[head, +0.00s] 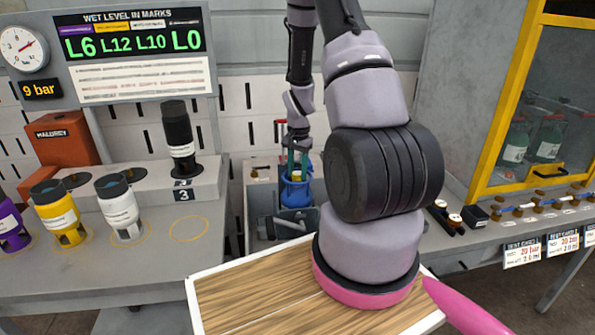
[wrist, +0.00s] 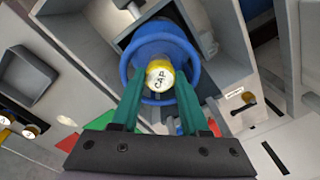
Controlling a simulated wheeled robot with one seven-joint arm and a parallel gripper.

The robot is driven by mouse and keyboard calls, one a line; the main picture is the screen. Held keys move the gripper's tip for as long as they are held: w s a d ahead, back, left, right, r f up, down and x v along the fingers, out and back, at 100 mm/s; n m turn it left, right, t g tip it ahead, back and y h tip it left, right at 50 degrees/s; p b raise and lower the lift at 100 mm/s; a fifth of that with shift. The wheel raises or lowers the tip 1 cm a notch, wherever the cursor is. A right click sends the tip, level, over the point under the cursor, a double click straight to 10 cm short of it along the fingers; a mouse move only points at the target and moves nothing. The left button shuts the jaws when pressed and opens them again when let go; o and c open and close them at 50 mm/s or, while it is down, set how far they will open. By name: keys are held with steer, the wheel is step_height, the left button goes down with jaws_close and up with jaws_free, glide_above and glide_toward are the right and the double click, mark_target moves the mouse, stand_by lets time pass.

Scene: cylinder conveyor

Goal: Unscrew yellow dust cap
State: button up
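In the wrist view, the yellow dust cap (wrist: 160,76), marked "CAP", sits on top of the blue cylinder (wrist: 150,45), inside its blue round collar. My gripper (wrist: 160,82) has its two green fingers apart, with tips on either side of the cap. The tips overlap the collar in the picture. I cannot tell whether they touch the cap. In the head view, my gripper (head: 298,157) points down over the blue cylinder (head: 294,194), which stands in a grey bay.
A wood-topped board (head: 245,295) is close in front. The left bench holds yellow (head: 58,215), white (head: 120,212) and black (head: 178,140) canisters. A yellow-framed cabinet (head: 500,95) stands at right, above a bench with small fittings.

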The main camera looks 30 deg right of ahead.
jaws_close()
steer(key=o, duration=0.6)
jaws_free()
steer(key=shift+r, duration=0.1)
steer(key=shift+r, duration=1.15)
steer(key=shift+f, duration=0.1)
steer(key=shift+f, duration=1.2)
